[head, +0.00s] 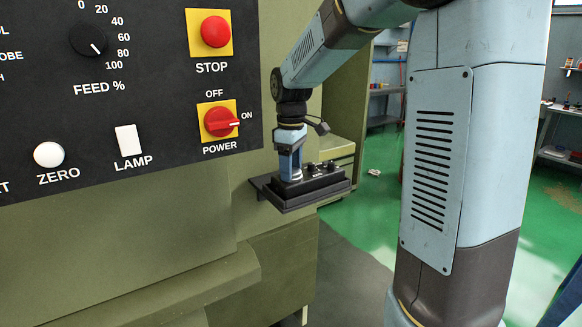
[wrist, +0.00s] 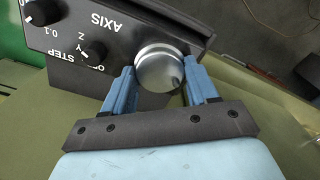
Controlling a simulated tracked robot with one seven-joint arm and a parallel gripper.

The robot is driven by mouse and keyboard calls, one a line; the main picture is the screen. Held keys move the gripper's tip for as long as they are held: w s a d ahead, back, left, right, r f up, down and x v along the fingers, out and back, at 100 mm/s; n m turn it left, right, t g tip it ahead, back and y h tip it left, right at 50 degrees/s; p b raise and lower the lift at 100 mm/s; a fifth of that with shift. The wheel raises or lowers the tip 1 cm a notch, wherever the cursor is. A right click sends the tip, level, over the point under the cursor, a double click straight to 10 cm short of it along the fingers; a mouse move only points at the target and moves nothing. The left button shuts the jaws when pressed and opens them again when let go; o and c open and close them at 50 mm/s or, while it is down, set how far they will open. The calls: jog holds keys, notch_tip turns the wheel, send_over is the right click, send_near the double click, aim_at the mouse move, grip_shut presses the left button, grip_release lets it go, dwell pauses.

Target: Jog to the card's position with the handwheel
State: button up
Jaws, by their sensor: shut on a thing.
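The handwheel (wrist: 158,68) is a round silver knob on a black pendant box (wrist: 95,35). In the wrist view my gripper (wrist: 160,83) has its two blue fingers on either side of the knob, shut on it. The box carries an AXIS knob and a STEP knob, seen upside down; their settings are only partly readable. In the head view my gripper (head: 290,163) points down over the left part of the pendant (head: 318,192), which sits on a dark shelf on the machine's side. The card is not in view.
The green machine's black panel (head: 90,90) fills the left of the head view, with a red STOP button (head: 215,31), a POWER switch (head: 221,122) pointing to ON, a FEED dial (head: 88,40) and a white LAMP switch (head: 129,140). Green floor lies open to the right.

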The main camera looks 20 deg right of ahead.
jog(key=o, duration=1.1)
jog(key=shift+c, duration=0.2)
notch_tip(320, 180, up, 14)
jog(key=shift+s+f, duration=0.1)
jog(key=s+d+f+m+t, duration=0.1)
jog(key=s+f+m+t, duration=0.1)
jog(key=s, duration=0.6)
jog(key=s+d+f+m+t, duration=0.1)
jog(key=s+d+f+m, duration=0.1)
jog(key=s, duration=0.6)
jog(key=s+d+f+m+t, duration=0.2)
jog(key=s+f+m, duration=0.2)
jog(key=s+m, duration=0.2)
jog(key=s, duration=0.2)
jog(key=shift+s+d+t, duration=0.15)
jog(key=shift+s+t, duration=0.15)
jog(key=shift+s, duration=0.05)
dwell(0.4)
